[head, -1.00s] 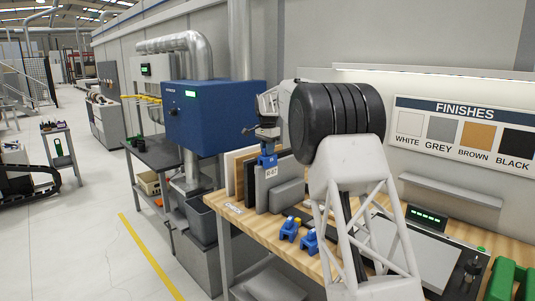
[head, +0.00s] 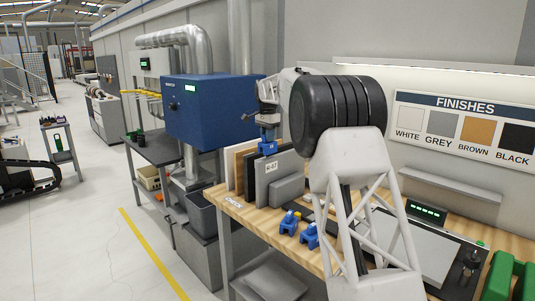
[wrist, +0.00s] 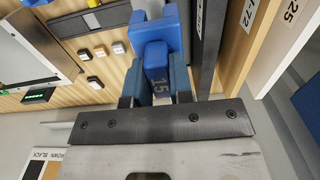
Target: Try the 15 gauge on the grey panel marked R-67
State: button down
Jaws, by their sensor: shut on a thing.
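My gripper (wrist: 157,88) is shut on a blue gauge (wrist: 156,60) marked 15 in the wrist view. In the head view the gauge (head: 267,147) is at the top edge of the grey panel (head: 287,166), which stands upright with a white R-67 label. I cannot tell whether the gauge touches the panel or is just clear of it. The label is not covered. Two more blue gauges (head: 289,223) (head: 309,236) lie on the bench in front of the panels.
Brown, black and white panels stand beside the grey one, and a smaller grey block leans in front. A blue machine (head: 205,112) stands behind, left. A FINISHES board (head: 462,128) hangs on the wall. A small green-lit display (head: 427,212) sits at the bench's right.

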jog(key=shift+r, duration=1.85)
